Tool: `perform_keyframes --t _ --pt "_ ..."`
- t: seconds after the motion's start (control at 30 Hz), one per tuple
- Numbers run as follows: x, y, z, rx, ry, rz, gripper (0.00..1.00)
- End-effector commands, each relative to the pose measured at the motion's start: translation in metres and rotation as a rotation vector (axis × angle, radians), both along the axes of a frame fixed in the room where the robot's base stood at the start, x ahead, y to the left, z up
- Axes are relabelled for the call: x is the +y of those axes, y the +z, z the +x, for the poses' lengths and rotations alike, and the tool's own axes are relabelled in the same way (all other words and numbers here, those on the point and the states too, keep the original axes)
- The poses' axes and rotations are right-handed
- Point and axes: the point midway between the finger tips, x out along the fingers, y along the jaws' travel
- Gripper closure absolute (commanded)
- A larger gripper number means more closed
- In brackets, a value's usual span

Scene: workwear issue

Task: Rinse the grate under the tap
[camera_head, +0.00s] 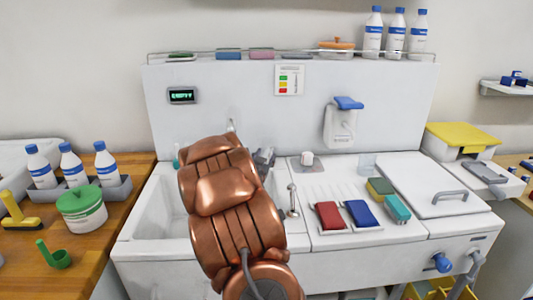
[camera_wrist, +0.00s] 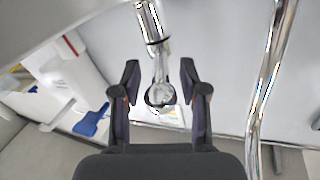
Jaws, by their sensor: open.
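My gripper (camera_wrist: 159,75) is open in the wrist view. A chrome tap part (camera_wrist: 152,25) with a rounded, ring-like end (camera_wrist: 160,94) shows between its two dark fingers; I cannot tell whether they touch it. In the head view my copper-coloured arm reaches over the white sink basin (camera_head: 157,207) and hides much of it. A chrome tip (camera_head: 231,126) shows just above the arm, at the back of the sink. I cannot make out a grate in either view; part of the basin is hidden.
A small chrome fitting (camera_head: 292,200) stands beside the basin. A soap dispenser (camera_head: 341,124) hangs on the back panel. A thick chrome pipe (camera_wrist: 268,80) runs right of my gripper.

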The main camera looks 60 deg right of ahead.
Motion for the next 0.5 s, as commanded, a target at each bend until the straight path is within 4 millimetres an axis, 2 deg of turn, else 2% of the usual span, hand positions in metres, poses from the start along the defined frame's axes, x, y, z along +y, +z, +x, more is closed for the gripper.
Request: perform_keyframes --t 0.2,0.5 --pt "-0.019 0.0 0.006 0.001 -0.001 -0.001 0.57" --pt "-0.023 0.0 0.008 0.001 0.001 -0.001 0.57"
